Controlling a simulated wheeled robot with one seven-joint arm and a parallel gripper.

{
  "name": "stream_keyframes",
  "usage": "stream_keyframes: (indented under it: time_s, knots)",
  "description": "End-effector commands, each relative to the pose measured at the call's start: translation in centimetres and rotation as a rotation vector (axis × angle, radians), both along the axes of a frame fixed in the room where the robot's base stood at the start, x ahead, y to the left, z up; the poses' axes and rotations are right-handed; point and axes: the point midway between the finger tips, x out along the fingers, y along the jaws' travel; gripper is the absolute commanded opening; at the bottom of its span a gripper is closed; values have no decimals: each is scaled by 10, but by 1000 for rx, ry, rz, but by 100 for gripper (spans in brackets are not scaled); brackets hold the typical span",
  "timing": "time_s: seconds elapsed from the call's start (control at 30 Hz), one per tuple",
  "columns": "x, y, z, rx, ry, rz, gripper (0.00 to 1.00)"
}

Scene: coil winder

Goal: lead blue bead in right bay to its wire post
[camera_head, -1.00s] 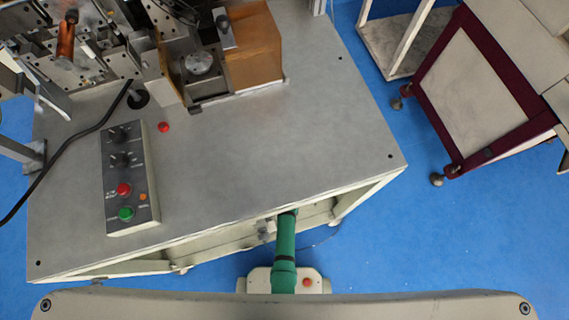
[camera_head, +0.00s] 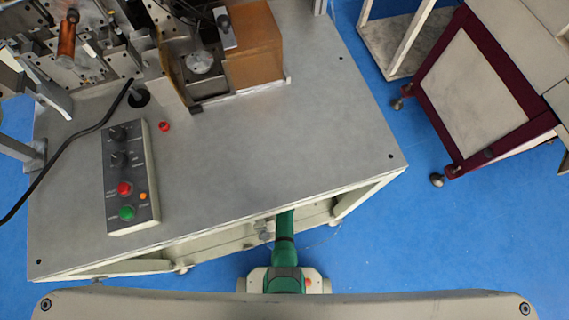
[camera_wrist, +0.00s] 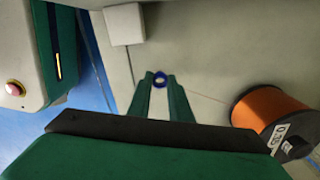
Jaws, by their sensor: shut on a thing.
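In the wrist view my gripper (camera_wrist: 160,86) has its two green fingers shut on a small blue bead (camera_wrist: 160,78), a ring with an open middle, held at the fingertips. A spool of orange wire (camera_wrist: 268,109) with a black flange lies to the right of the fingers, and a thin wire runs from it toward the bead. A pale block (camera_wrist: 124,24) stands beyond and left of the fingertips. I cannot tell which part is the wire post. In the head view my green arm reaches under the table's front edge, and the bead and fingers are hidden.
The grey table top (camera_head: 270,150) carries a control panel (camera_head: 129,178) with red and green buttons and the winder machinery (camera_head: 190,50). The table's front edge hangs over my arm. A dark red-framed cart (camera_head: 480,95) stands at the right, with blue floor between.

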Motion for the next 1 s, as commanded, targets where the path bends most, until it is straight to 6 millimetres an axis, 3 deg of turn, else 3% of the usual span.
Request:
stream_keyframes:
  time_s: [1.0]
  knots:
    - [0, 0, -13, 0, 0, 1, 0]
